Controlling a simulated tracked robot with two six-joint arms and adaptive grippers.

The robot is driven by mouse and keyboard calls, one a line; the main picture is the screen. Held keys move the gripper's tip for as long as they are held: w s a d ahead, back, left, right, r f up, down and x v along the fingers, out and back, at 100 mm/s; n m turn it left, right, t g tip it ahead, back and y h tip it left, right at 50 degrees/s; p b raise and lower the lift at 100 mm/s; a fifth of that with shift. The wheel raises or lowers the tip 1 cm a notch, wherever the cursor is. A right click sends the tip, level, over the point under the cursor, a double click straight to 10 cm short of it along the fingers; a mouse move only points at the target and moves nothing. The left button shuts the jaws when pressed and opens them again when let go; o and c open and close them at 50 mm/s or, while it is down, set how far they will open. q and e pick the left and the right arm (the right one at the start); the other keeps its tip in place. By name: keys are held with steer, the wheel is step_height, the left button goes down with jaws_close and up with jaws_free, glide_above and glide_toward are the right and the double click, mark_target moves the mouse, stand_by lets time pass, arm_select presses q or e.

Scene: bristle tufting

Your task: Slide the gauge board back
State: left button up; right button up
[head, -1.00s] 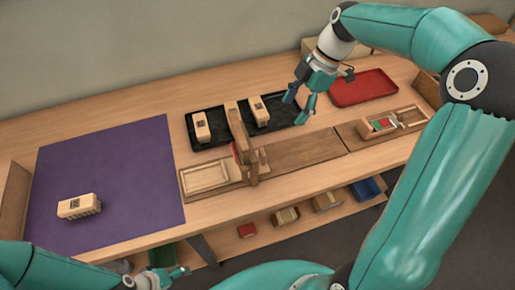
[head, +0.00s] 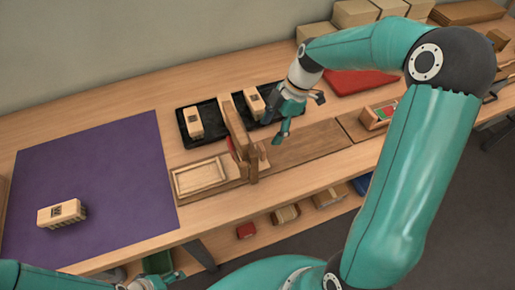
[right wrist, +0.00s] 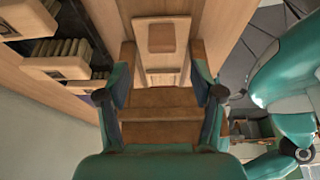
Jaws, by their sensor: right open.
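An upright wooden board (head: 236,128), which I take to be the gauge board, stands across a long brown base board (head: 305,143). A shallow light wood tray (head: 202,176) lies to its left. My right gripper (head: 274,130) is open and empty, just right of the upright board and above the brown base. In the right wrist view my open fingers (right wrist: 163,95) frame brown wood, with a small brown square block (right wrist: 161,38) beyond; I cannot tell any contact. My left gripper (head: 168,282) is at the bottom edge, partly cut off.
A black tray (head: 181,124) holding pale brush blocks (head: 194,122) lies behind the upright board. A purple mat (head: 105,165) with another brush block (head: 62,214) is at left. A red tray (head: 355,82) and boxes (head: 355,13) are at back right.

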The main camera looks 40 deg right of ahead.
mark_target(261, 148)
steer(key=x, duration=0.8)
steer(key=shift+a+f+p, duration=0.15)
steer(key=shift+f+p, duration=0.1)
steer(key=shift+p, duration=0.05)
